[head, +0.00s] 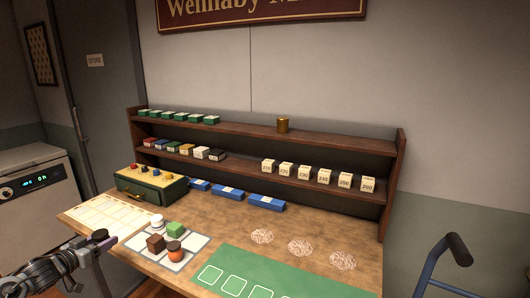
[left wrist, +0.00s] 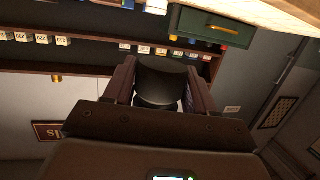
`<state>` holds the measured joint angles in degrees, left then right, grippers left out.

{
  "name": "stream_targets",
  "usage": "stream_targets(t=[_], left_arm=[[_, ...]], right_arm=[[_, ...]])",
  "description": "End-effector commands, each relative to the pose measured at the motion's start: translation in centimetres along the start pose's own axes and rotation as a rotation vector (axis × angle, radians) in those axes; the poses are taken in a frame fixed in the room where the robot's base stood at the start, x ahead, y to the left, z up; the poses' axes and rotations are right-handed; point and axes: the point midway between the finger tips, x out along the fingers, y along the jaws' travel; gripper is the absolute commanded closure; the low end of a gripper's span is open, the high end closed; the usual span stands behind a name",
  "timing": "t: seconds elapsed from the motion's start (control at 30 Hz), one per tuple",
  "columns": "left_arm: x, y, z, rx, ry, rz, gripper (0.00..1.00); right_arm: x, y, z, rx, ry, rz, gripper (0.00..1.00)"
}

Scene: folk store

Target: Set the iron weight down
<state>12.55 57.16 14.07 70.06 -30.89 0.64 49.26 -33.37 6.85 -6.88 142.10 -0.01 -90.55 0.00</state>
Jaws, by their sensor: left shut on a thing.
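The iron weight (head: 99,235) looks like a small dark, rounded cylinder. My left gripper (head: 96,244) is shut on it at the lower left of the head view, at the table's (head: 240,222) left front edge and apparently above it. The left wrist view shows the dark weight (left wrist: 161,78) between the two fingers of the left gripper (left wrist: 160,88). The gap between the weight and the surface below cannot be judged. My right gripper is not in view.
A pale gridded card (head: 108,211) lies on the left, beside a white sectioned mat (head: 190,258) with several small items. A green mat (head: 255,272) with white outlines lies in front. Three pale scribbled patches (head: 299,248) are clear. A shelf (head: 240,130) stands behind.

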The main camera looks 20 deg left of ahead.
Motion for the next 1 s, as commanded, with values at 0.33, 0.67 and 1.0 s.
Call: stream_targets(t=[0.33, 0.67, 1.0], left_arm=[[0.8, 3.8, 0.9, 0.007, 0.007, 0.035, 1.00], [1.7, 13.5, 3.5, 0.021, 0.006, 0.120, 1.00], [-1.5, 31.2, 5.2, 0.046, 0.007, 0.259, 1.00]], right_arm=[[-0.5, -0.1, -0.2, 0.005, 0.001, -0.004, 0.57], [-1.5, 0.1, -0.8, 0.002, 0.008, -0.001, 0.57], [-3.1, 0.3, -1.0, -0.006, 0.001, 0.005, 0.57]])
